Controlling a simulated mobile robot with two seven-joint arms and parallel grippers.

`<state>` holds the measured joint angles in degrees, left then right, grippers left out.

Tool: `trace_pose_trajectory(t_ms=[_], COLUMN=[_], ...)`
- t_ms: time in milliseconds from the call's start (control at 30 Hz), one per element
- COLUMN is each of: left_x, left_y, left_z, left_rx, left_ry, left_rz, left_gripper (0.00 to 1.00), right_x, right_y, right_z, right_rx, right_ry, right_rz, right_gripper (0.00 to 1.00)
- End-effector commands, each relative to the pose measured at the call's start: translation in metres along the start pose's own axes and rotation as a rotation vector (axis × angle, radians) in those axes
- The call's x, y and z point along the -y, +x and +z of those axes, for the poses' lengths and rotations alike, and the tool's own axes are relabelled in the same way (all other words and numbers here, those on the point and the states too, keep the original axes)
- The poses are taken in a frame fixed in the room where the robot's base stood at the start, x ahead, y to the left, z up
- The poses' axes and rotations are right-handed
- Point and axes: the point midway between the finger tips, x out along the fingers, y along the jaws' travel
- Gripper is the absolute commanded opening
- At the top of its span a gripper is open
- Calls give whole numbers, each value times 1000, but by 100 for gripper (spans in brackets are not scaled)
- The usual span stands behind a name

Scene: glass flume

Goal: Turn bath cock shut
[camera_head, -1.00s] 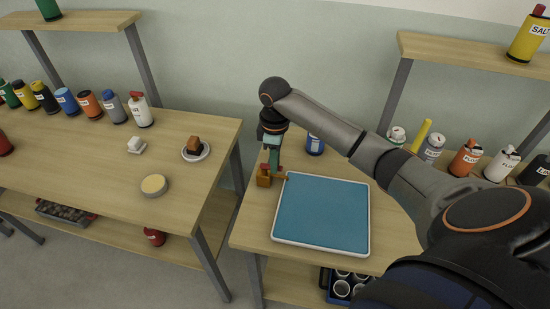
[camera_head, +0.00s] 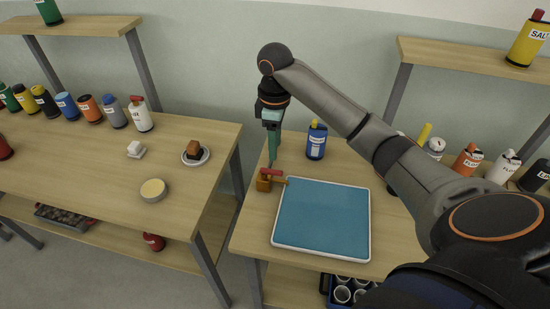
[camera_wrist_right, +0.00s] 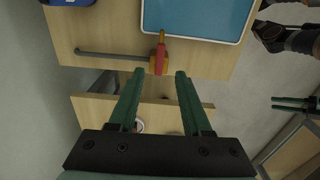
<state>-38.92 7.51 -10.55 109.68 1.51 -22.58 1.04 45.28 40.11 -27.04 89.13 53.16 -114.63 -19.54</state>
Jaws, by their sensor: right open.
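The bath cock (camera_head: 264,182) is a small brass-brown block with a red handle (camera_head: 272,172) on top, at the left edge of the blue tray-like bath (camera_head: 322,216). The handle lies roughly in line with the short spout pointing to the bath. The cock also shows in the right wrist view (camera_wrist_right: 158,64), beyond the fingertips and between their lines. My right gripper (camera_head: 273,161) points down just above the cock, apart from it. In the wrist view its teal fingers (camera_wrist_right: 159,75) are open and empty. My left gripper (camera_wrist_right: 294,104) seems to show small at the wrist view's right edge.
A blue bottle (camera_head: 316,141) stands behind the bath, right of my gripper. A grey rod (camera_wrist_right: 110,54) runs to the cock in the wrist view. Several bottles stand right, partly behind my arm. A gap separates the left table (camera_head: 100,170), which holds a tin (camera_head: 153,190).

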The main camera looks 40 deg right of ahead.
Motion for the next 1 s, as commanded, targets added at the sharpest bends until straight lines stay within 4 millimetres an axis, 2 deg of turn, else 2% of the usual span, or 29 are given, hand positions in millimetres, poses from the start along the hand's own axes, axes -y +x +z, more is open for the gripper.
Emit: trace_pose_trajectory(t_ms=[33, 100, 300, 1000], left_x=[0, 0, 0, 0], left_y=[-2, -2, -1, -1], left_z=[-2, -2, -1, -1], left_rx=[0, 0, 0, 0], left_ry=[0, 0, 0, 0], left_rz=[0, 0, 0, 0], left_gripper=[50, 50, 50, 50], right_x=[-2, -2, -1, 0], right_y=[-14, -26, -41, -44], right_z=[0, 1, 0, 0], right_rx=[-1, 1, 1, 1], right_ry=[0, 1, 0, 0], right_rz=[7, 6, 3, 0], right_gripper=[49, 49, 49, 49])
